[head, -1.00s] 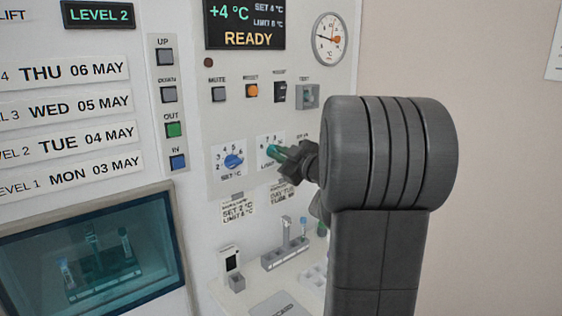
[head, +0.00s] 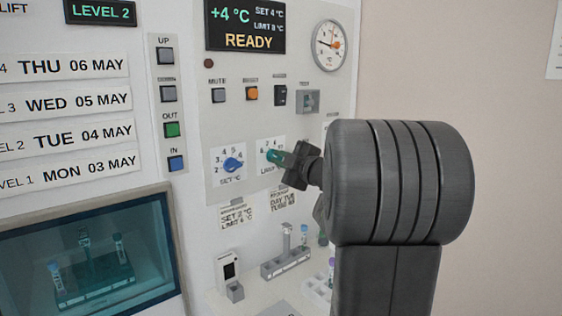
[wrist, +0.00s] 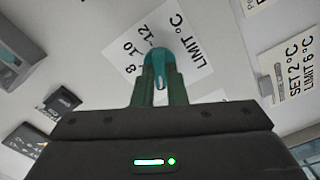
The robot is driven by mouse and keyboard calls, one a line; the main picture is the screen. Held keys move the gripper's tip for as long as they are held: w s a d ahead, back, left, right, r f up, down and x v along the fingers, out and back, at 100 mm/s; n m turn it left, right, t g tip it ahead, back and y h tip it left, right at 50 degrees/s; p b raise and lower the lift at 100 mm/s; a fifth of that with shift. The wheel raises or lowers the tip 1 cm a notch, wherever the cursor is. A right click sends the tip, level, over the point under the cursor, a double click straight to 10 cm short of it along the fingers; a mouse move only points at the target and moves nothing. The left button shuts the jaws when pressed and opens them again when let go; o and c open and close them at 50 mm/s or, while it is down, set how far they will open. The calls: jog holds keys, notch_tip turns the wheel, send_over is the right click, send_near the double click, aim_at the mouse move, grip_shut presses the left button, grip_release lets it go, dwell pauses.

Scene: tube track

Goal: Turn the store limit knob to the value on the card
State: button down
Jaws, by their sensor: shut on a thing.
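The teal limit knob (head: 273,156) sits on a white scale plate marked LIMIT on the panel. In the wrist view the knob (wrist: 158,57) lies between the fingertips, and 8, 10 and 12 show on its scale plate (wrist: 190,50). My gripper (head: 284,160) is shut on the knob; its fingers also show in the wrist view (wrist: 160,88). The card (head: 237,216) below the dials appears to read SET 2 °C, LIMIT 6 °C in the wrist view (wrist: 297,68). The display (head: 245,26) shows +4 °C, SET 4 °C, READY and a small limit that looks like 8 °C. The knob's exact pointing is unclear.
The blue set knob (head: 233,164) is just left of the limit knob. Several buttons and a switch (head: 281,95) sit above. A gauge (head: 330,43) is at top right. Tubes in a rack (head: 286,263) stand on the ledge below.

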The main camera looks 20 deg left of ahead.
jog(key=c, duration=1.5)
grip_release()
jog(key=shift+o, duration=0.2)
jog(key=v, duration=1.3)
jog(key=shift+s+d+b, duration=0.25)
jog(key=shift+d+b, duration=0.05)
jog(key=shift+b, duration=0.05)
jog(key=x, duration=1.4)
jog(key=shift+d+p, duration=0.1)
jog(key=shift+p, duration=0.25)
jog(key=shift+d, duration=0.15)
